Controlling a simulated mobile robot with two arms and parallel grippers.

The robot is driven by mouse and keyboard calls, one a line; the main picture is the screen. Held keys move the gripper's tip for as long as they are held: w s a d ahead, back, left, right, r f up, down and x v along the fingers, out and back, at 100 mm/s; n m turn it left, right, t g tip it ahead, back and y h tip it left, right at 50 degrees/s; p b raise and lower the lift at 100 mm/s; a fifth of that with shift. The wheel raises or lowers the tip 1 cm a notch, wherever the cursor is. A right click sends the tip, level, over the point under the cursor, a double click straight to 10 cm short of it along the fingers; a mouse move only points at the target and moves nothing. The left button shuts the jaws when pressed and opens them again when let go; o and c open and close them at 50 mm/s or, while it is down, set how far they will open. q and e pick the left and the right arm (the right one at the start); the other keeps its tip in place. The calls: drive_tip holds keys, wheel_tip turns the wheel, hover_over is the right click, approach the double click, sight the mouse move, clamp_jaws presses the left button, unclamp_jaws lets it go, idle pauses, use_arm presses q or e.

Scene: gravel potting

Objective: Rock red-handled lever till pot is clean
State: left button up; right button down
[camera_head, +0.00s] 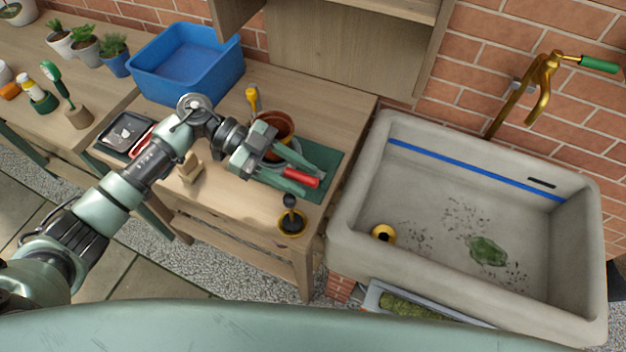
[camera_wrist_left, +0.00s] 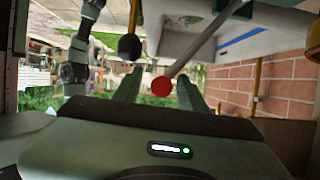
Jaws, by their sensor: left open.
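The red handle (camera_head: 302,178) of the lever lies over the green mat (camera_head: 325,158) near the bench's right end. My left gripper (camera_head: 308,183) is open, with its fingers reaching along either side of the handle. In the left wrist view the handle's round red end (camera_wrist_left: 161,86) shows between the two spread fingers, with a grey rod running up to the right. The terracotta pot (camera_head: 276,122) stands just behind my gripper, which hides its lower part. I cannot tell how clean it is. My right gripper is not in view.
A black-knobbed piece on a yellow round base (camera_head: 291,222) stands at the bench's front corner. A wooden block (camera_head: 190,168) and a dark tray (camera_head: 124,133) lie left. A blue bin (camera_head: 185,65) stands behind. The stone sink (camera_head: 350,215) is right.

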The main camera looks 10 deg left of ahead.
sight(313, 185)
use_arm(q)
drive_tip(key=shift+x, duration=1.7)
clamp_jaws()
drive_tip(key=shift+f, duration=0.1)
